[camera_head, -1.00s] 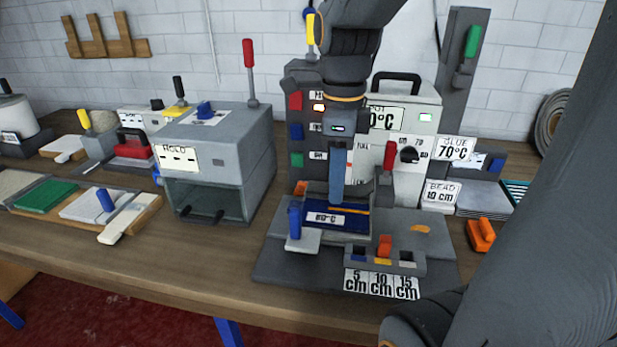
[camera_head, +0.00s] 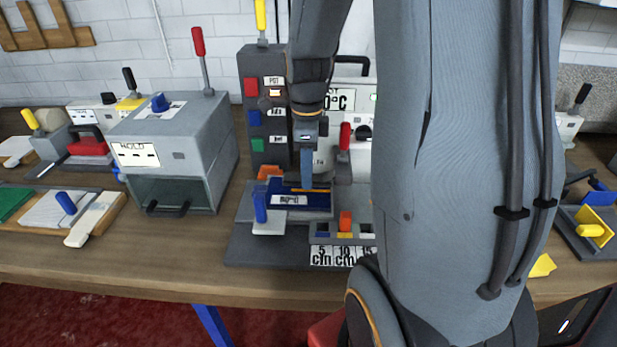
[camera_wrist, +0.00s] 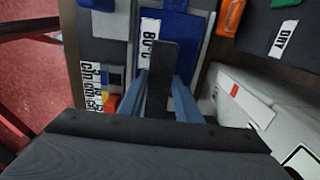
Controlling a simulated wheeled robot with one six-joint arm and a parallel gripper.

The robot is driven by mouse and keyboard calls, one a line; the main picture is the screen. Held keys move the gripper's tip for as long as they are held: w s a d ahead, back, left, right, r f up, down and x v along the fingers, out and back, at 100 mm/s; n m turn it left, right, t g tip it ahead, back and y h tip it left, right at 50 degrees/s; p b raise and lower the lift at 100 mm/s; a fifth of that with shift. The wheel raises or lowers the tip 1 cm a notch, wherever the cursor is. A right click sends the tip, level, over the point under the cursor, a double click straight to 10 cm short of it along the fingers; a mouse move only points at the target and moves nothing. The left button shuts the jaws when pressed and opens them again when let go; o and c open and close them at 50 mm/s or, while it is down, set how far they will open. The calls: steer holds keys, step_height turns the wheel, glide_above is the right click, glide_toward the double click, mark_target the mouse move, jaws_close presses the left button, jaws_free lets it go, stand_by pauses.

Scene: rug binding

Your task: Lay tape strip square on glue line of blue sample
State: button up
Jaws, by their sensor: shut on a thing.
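The blue sample (camera_head: 318,210) lies flat on the grey bed of the machine, with a white label and an orange glue line (camera_head: 310,190) across it. It also shows at the top of the wrist view (camera_wrist: 187,22), with its 80°C label. My gripper (camera_head: 306,183) points down over the sample's far part. In the wrist view its blue fingers (camera_wrist: 166,88) are shut on a dark, narrow strip (camera_wrist: 161,58), which looks like the tape strip. The strip reaches over the sample's near edge in that view. I cannot tell whether it touches the glue line.
A blue-handled block (camera_head: 262,212) stands at the sample's left. An orange peg (camera_head: 346,222) stands in the slotted holder in front. The grey HOLD box (camera_head: 180,150) is farther left. A red lever (camera_head: 344,137) rises near my gripper. My arm hides much of the right side.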

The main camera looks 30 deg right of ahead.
step_height(320, 180, down, 3)
steer(key=shift+r, duration=0.2)
steer(key=shift+w+d+f+p, duration=0.2)
steer(key=shift+d+f+p, duration=0.05)
steer(key=shift+p, duration=0.4)
steer(key=shift+f, duration=0.1)
steer(key=shift+f, duration=0.15)
steer(key=o, duration=1)
